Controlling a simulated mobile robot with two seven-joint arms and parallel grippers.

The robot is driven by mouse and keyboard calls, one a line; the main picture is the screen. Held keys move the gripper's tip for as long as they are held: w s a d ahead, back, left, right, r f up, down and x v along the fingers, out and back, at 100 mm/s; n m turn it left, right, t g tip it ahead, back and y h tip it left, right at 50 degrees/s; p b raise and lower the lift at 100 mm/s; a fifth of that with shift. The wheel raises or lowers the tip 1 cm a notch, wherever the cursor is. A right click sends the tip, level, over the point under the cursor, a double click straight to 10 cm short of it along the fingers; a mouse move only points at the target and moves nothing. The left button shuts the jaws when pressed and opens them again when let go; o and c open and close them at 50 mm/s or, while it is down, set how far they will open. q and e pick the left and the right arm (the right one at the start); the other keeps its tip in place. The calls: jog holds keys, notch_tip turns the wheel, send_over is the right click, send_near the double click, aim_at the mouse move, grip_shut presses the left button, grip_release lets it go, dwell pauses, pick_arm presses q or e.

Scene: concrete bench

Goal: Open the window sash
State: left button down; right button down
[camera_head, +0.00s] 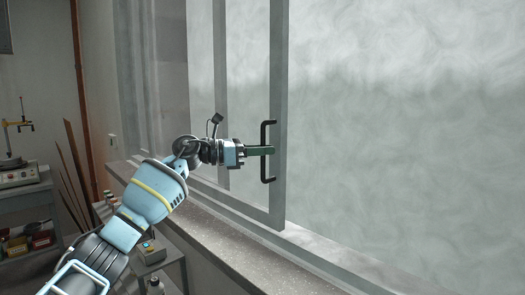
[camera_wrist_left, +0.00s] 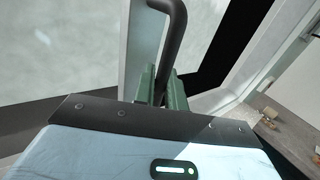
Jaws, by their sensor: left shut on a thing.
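The window sash (camera_head: 278,70) is a grey upright frame with glass, standing left of a wide open-looking, hazy area. A black bar handle (camera_head: 267,127) is mounted upright on the sash's edge. My left gripper (camera_head: 268,150) reaches in from the left and its green fingers are shut on the handle around mid-height. In the left wrist view the handle (camera_wrist_left: 175,38) runs down between the green fingers (camera_wrist_left: 163,92), and the lower part of the grip is hidden by the gripper body. My right gripper is in neither view.
A speckled stone sill (camera_head: 240,248) runs below the window. Left of it stand a small box with a button (camera_head: 150,252) and a bottle (camera_head: 155,286). Farther left is a grey cart (camera_head: 40,205) with bins and an instrument.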

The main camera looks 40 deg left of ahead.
pick_arm(q)
jog(key=c, duration=1.5)
grip_release()
jog(key=shift+c, duration=0.2)
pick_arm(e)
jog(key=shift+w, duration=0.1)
